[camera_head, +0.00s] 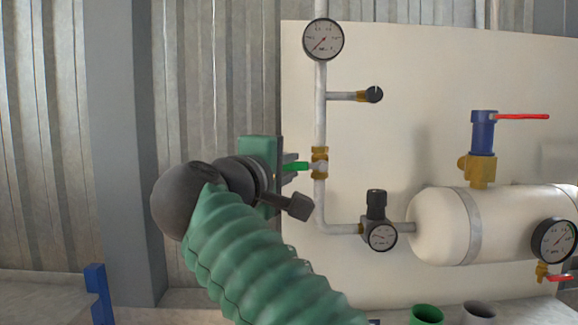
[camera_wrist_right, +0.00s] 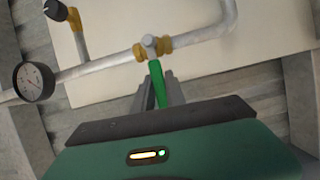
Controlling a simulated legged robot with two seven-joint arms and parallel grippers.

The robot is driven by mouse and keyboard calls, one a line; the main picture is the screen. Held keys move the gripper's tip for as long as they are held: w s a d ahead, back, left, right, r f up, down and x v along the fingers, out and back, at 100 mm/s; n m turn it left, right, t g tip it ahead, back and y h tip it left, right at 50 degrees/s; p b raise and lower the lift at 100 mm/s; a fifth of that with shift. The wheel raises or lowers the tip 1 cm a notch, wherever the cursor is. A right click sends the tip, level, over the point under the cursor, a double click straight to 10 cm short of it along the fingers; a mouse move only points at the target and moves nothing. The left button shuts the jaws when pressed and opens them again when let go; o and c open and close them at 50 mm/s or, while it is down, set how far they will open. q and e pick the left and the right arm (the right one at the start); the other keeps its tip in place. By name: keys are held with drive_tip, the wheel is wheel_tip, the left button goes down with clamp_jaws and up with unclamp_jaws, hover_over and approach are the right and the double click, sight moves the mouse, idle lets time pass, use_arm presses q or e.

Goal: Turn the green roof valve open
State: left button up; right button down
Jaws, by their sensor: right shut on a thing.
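The green roof valve's handle (camera_head: 296,166) sticks out to the left from its brass body (camera_head: 320,162) on the grey vertical pipe. My right gripper (camera_head: 290,167) reaches it from the left and is shut on the handle. In the right wrist view the green handle (camera_wrist_right: 157,84) lies between the two grey fingers (camera_wrist_right: 160,94), running from the brass fitting (camera_wrist_right: 152,48) toward the palm. The finger tips are close to the valve body. My left gripper is not in view.
A gauge (camera_head: 323,39) and a black-knobbed side branch (camera_head: 371,94) are above the valve. A regulator (camera_head: 379,233) is below it. A green cup (camera_head: 426,314) and grey cup (camera_head: 479,312) are low down.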

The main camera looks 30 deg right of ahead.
drive_tip(key=shift+w, duration=0.1)
drive_tip(key=shift+r+m+y+p, duration=0.5)
drive_tip(key=shift+r+m+p, duration=0.35)
drive_tip(key=shift+m+p, duration=0.35)
drive_tip(key=shift+s+d+r+m+y+p, duration=0.15)
drive_tip(key=shift+r+m+y+p, duration=0.15)
drive_tip(key=shift+m+p, duration=0.25)
drive_tip(key=shift+s+d+r+m+y+p, duration=0.1)
drive_tip(key=shift+r+m+y+p, duration=0.25)
drive_tip(key=shift+m, duration=0.2)
drive_tip(key=c, duration=1.4)
unclamp_jaws()
drive_tip(key=shift+w, duration=0.1)
drive_tip(key=shift+a, duration=0.15)
